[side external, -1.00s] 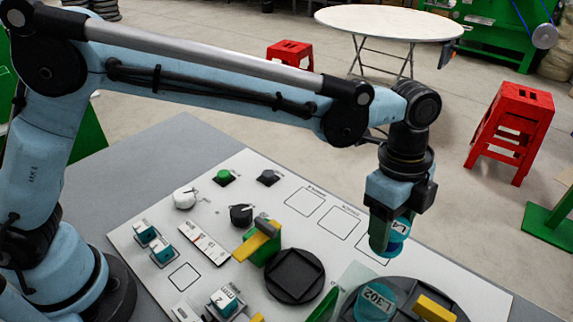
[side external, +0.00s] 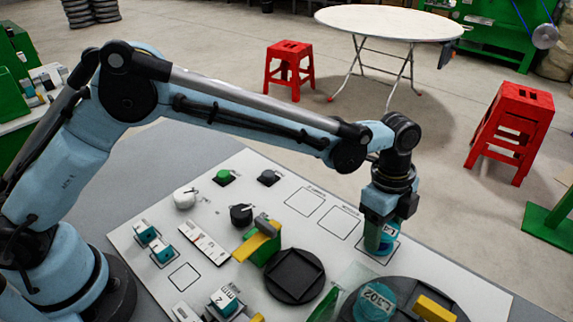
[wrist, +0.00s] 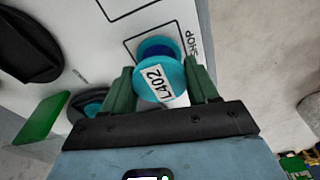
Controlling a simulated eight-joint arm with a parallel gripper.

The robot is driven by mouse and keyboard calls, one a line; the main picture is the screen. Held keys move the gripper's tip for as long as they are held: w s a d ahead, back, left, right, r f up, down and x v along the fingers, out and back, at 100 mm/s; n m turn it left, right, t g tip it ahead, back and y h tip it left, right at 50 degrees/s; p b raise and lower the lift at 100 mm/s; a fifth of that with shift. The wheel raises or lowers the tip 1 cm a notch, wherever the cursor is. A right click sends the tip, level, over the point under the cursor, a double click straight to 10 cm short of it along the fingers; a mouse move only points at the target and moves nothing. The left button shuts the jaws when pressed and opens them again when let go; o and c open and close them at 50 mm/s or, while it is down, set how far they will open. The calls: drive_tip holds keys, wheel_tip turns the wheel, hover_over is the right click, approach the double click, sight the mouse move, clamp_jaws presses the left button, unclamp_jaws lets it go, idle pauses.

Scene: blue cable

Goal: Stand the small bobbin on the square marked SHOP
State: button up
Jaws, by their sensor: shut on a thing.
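The small bobbin (wrist: 158,78) is teal with a white label reading L402. My gripper (wrist: 160,88) is shut on it, one green finger on each side. In the side view the bobbin (side external: 388,232) is partly hidden by my gripper (side external: 379,238), which points straight down. The square marked SHOP (wrist: 127,42) is a black outline on the white panel; its lettering shows right of the bobbin. The bobbin is low over this square, apparently upright. I cannot tell whether its base touches the panel.
Another teal bobbin (side external: 375,301), labelled L302, sits by a dark round holder (side external: 410,292) with a yellow bar. A black round base (side external: 295,276), a yellow lever (side external: 257,243) and knobs stand on the panel. Two empty outlined squares (side external: 305,201) lie behind.

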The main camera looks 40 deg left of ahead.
drive_tip(key=o, duration=1.1)
drive_tip(key=shift+f, duration=0.15)
drive_tip(key=shift+o, duration=0.2)
wheel_tip(320, 180, up, 12)
drive_tip(key=a, duration=0.1)
drive_tip(key=a+r+n+t, duration=0.2)
drive_tip(key=a+r+n, duration=0.25)
drive_tip(key=a, duration=0.45)
drive_tip(key=s+a+f+n+t, duration=0.2)
drive_tip(key=s+a+n, duration=0.5)
drive_tip(key=a, duration=0.3)
drive_tip(key=s+a+f+n+t+y, duration=0.1)
drive_tip(key=s+a+f+n+t, duration=0.2)
drive_tip(key=s+a+n, duration=0.4)
drive_tip(key=a+n, duration=0.1)
drive_tip(key=a, duration=0.2)
drive_tip(key=shift+n, duration=0.35)
